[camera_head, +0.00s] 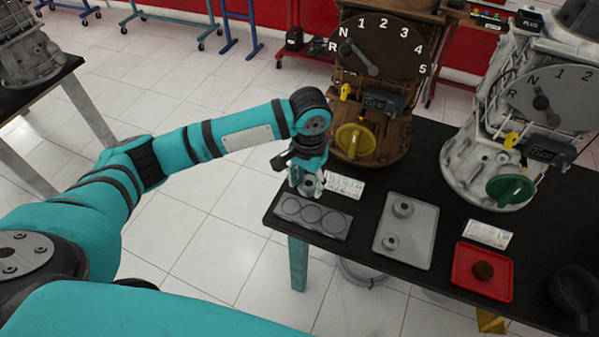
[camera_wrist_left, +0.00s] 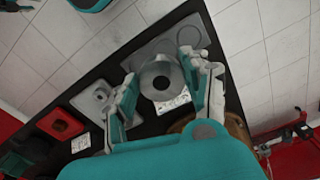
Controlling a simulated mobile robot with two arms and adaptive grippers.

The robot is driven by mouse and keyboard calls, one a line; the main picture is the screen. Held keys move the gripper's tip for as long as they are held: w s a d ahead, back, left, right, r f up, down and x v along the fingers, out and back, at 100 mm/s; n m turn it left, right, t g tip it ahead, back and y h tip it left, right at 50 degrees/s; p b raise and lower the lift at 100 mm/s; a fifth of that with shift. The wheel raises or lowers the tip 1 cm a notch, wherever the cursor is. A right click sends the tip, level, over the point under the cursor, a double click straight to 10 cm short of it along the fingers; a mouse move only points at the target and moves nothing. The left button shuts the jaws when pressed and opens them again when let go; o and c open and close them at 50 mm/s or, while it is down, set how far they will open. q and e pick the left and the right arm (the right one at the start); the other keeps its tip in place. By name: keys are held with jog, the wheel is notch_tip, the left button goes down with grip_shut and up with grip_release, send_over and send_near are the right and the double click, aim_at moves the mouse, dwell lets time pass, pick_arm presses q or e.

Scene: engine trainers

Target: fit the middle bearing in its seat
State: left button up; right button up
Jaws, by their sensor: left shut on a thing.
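My left gripper (camera_head: 306,180) is shut on a grey metal ring-shaped bearing (camera_head: 312,185). The bearing (camera_wrist_left: 162,82) shows in the left wrist view between the two fingers, with its round hole facing the camera. A grey plate (camera_head: 345,232) with three round seats in a row lies at the table's near left corner. The seats look empty in the head view. The gripper and bearing are at the plate's far side and appear to be above it; the exact gap is hard to tell. My right gripper is out of view.
A light grey tray (camera_head: 418,255) with two round metal parts lies right of the plate. A red tray (camera_head: 469,292) holds a brown lump. A dark bowl (camera_head: 574,290) sits at right. A brown engine trainer (camera_head: 392,85) and a silver one (camera_head: 470,150) stand behind.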

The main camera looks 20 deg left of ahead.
pick_arm(q)
jog(key=w+f+m, duration=0.1)
jog(key=f, duration=0.2)
jog(key=w+f+m, duration=0.1)
jog(key=f, duration=0.3)
jog(key=w+f+m, duration=0.1)
jog(key=f, duration=0.2)
jog(key=shift+d+f, duration=0.1)
jog(key=shift+f, duration=0.2)
notch_tip(320, 180, down, 4)
jog(key=b, duration=0.4)
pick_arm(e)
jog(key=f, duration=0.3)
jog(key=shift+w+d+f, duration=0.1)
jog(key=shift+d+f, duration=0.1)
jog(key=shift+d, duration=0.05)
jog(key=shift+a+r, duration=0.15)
pick_arm(q)
jog(key=shift+s+r, duration=0.1)
jog(key=shift+p, duration=0.4)
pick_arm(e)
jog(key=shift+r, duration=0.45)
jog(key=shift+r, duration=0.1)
pick_arm(q)
jog(key=shift+p, duration=0.4)
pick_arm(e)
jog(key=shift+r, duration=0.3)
